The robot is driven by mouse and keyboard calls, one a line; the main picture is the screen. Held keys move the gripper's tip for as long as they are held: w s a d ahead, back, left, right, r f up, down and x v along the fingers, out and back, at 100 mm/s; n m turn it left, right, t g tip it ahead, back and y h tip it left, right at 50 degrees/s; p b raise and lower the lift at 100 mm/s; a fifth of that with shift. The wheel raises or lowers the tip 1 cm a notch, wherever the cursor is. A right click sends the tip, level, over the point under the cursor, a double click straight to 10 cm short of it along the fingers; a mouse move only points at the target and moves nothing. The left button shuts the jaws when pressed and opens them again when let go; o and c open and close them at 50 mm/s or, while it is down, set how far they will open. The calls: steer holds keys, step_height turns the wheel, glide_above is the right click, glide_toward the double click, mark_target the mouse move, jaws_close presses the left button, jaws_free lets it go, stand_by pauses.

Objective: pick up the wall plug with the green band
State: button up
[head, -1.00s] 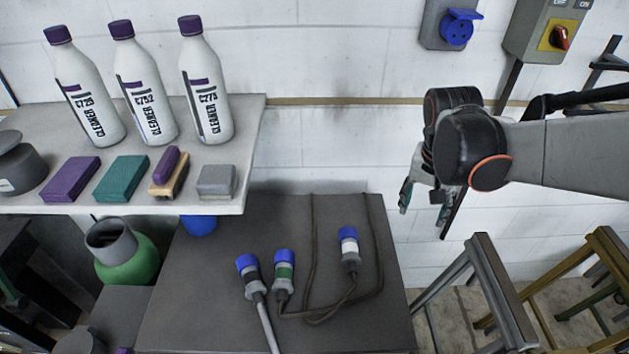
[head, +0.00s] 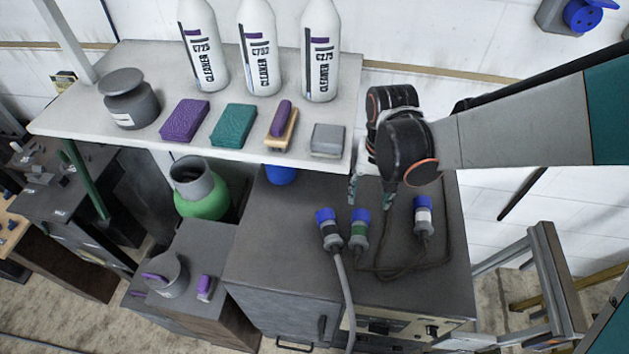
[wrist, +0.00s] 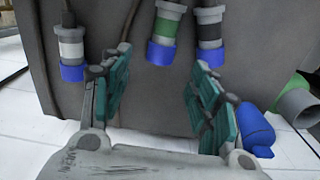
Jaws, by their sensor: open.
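The wall plug with the green band (head: 358,238) lies on the dark cabinet top, its blue end toward the wall. In the wrist view this plug (wrist: 165,32) shows ahead, between the lines of the two fingers. A plug with a dark band (head: 329,229) lies just left of it in the head view, and a plug with a white band (head: 423,217) lies to the right. My gripper (head: 370,196) is open and empty, pointing down over the back of the cabinet. In the wrist view its teal finger pads (wrist: 160,98) are wide apart, short of the blue end.
A grey shelf (head: 90,105) at the left holds several bottles (head: 262,50), sponges and a brush, close beside my gripper. Dark cables (head: 400,268) lie on the cabinet top (head: 265,245). A metal frame (head: 555,275) stands at the right.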

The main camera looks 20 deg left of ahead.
steer(key=b, duration=0.6)
glide_above(361, 228)
steer(key=f, duration=0.7)
steer(key=shift+w+a+f, duration=0.2)
steer(key=shift+a+f, duration=0.1)
steer(key=shift+f, duration=0.1)
steer(key=shift+s+d+f+b, duration=0.15)
steer(key=shift+f+b, duration=0.6)
steer(key=shift+f, duration=0.6)
steer(key=shift+d+f+b, duration=0.1)
steer(key=shift+f+b, duration=0.6)
steer(key=shift+f, duration=0.65)
steer(key=shift+r, duration=0.1)
jaws_close()
steer(key=shift+r, duration=0.15)
